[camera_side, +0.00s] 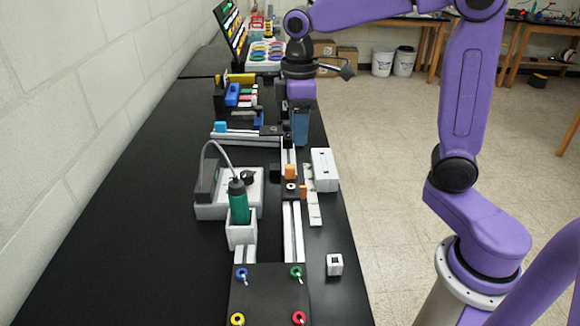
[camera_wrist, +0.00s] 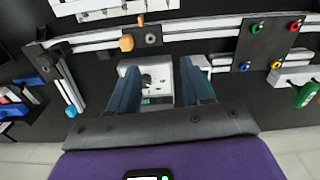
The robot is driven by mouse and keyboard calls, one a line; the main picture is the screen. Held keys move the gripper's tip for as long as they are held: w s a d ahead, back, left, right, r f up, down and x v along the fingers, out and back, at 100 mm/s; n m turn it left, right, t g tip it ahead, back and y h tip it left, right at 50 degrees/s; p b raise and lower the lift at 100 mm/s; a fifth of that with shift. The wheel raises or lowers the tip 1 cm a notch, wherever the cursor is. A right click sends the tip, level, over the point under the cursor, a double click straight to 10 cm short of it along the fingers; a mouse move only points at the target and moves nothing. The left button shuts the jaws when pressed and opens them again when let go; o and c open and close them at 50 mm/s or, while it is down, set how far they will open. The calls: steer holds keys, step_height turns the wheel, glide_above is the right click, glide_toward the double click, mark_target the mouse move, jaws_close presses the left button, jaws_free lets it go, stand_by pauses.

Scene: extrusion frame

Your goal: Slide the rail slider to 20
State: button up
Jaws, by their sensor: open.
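The rail slider, a black block with a pale round fitting (camera_side: 290,188), sits on the long silver rail (camera_side: 293,235) in the side view. An orange knob (camera_side: 291,172) stands beside the fitting. In the wrist view the slider block (camera_wrist: 150,37) shows above my fingers, with the orange knob (camera_wrist: 126,43) to its left. My gripper (camera_side: 300,125) is past the slider, farther along the bench in the side view. Its two blue fingers (camera_wrist: 160,72) are spread with nothing held between them. I cannot read any scale number.
A white box with a grey cable (camera_side: 215,205) and a green-handled tool in a holder (camera_side: 238,205) flank the rail's left. A white block (camera_side: 323,170) stands right of it. A black plate with coloured rings (camera_side: 270,295) covers the near end. A cross rail (camera_side: 240,138) lies beyond.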

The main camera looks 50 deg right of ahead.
steer(key=r, duration=0.2)
glide_above(290, 166)
steer(key=shift+m, duration=0.4)
step_height(290, 166, down, 18)
steer(key=shift+r, duration=0.1)
